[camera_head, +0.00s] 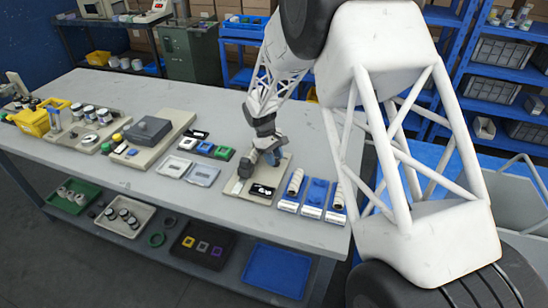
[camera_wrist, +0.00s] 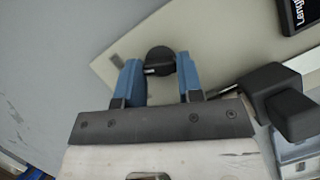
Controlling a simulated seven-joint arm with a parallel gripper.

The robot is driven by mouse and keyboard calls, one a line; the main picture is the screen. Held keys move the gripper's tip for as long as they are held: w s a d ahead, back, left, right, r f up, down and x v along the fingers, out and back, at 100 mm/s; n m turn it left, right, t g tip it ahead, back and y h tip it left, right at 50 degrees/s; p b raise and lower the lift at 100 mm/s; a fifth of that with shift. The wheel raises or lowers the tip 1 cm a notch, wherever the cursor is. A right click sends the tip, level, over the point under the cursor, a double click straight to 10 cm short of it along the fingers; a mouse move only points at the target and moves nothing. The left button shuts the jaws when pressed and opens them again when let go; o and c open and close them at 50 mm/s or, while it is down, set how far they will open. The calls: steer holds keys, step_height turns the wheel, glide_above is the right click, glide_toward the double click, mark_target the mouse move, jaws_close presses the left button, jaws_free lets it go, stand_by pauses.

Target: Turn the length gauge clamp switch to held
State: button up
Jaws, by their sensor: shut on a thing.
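The clamp switch is a round black knob (camera_wrist: 160,60) with a pale pointer mark, on the beige length gauge board (camera_wrist: 125,60) in the wrist view. The mark points roughly left in that view. My gripper (camera_wrist: 156,72) has its two blue fingers on either side of the knob, shut on it. In the head view my gripper (camera_head: 270,157) is down at the far part of the board (camera_head: 236,186) and hides the knob. A black label plate (camera_wrist: 300,14) reading "Leng…" is cut off at the wrist view's corner.
A black block (camera_wrist: 284,102) on a pale rail sits close right of my gripper in the wrist view. Blue trays with white rolls (camera_head: 294,186) stand right of the board. Green and black pieces (camera_head: 206,148) and grey trays (camera_head: 202,175) lie to its left. The front table strip is clear.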

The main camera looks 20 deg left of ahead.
steer(key=shift+m, duration=0.6)
steer(key=o, duration=0.9)
steer(key=shift+g, duration=0.3)
steer(key=shift+o, duration=0.2)
steer(key=v, duration=0.7)
steer(key=shift+r, duration=0.4)
steer(key=shift+w, duration=0.1)
